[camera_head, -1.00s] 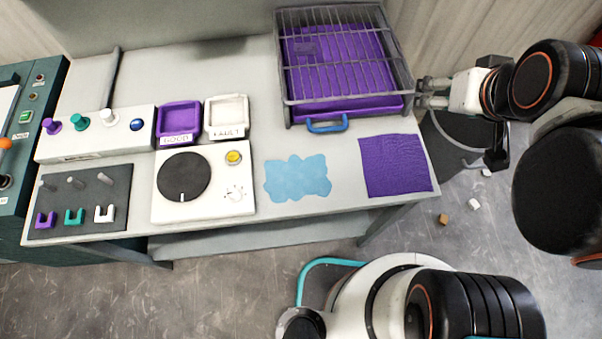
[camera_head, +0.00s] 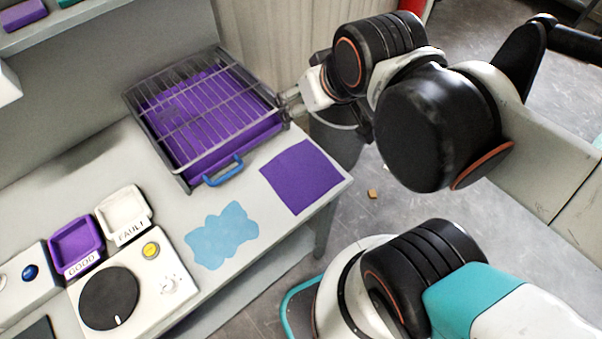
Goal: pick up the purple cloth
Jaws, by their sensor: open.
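The purple cloth (camera_head: 302,178) lies flat on the front right corner of the grey table, near the edge. My gripper (camera_head: 288,104) is open, to the right of the wire rack and beyond the cloth's far edge in the picture. It is apart from the cloth, and its fingertips are small and close to the rack's corner, so whether they touch the rack cannot be told. Nothing shows between the fingers.
The wire rack (camera_head: 190,112) covers a purple tray with a blue handle (camera_head: 223,171), just left of the cloth. A light-blue patch (camera_head: 222,235) lies nearer. The GOOD tray (camera_head: 76,243), FAULT tray (camera_head: 123,213) and turntable unit (camera_head: 109,297) stand at left.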

